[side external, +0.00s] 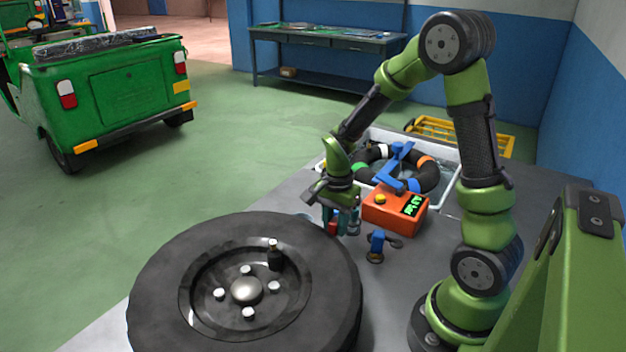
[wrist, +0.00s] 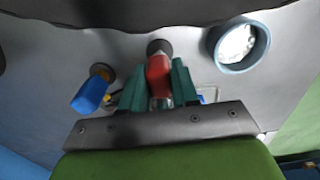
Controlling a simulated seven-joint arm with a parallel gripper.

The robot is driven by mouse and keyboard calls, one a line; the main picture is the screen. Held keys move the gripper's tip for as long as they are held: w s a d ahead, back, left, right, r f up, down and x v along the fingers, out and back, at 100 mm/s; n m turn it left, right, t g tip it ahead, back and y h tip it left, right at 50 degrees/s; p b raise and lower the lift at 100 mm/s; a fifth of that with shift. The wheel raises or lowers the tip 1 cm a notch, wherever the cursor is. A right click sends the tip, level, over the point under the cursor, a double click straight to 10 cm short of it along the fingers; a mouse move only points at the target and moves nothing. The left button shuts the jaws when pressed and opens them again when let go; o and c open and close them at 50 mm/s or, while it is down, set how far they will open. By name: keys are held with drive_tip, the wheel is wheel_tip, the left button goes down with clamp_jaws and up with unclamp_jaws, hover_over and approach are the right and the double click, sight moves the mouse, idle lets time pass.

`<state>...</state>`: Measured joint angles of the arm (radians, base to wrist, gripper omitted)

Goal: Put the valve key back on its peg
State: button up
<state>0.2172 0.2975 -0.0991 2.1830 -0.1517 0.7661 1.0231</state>
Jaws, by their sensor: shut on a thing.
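My gripper (side external: 340,218) is low over the grey worktop, between the tyre and the orange box. Its teal fingers (wrist: 158,85) are closed on a red piece, which I take to be the valve key (wrist: 158,76); a bit of red shows between the fingers in the side view (side external: 333,228). A small dark round piece (wrist: 160,46) lies just past the red end; I cannot tell whether they touch or whether it is the peg. The lower part of the key is hidden by the fingers.
A large tyre (side external: 160,275) with a dark valve stem cap lies close by. An orange box (side external: 385,213) with a green display and a blue-handled tool (side external: 377,240) sit right of my gripper. A teal-rimmed cup (wrist: 240,45) is near. A tub (side external: 450,170) holds a ring tube behind.

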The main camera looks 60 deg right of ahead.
drive_tip(key=shift+f, duration=1.15)
idle(0.6)
drive_tip(key=o, duration=1.3)
drive_tip(key=shift+r, duration=0.15)
drive_tip(key=shift+r, duration=3.4)
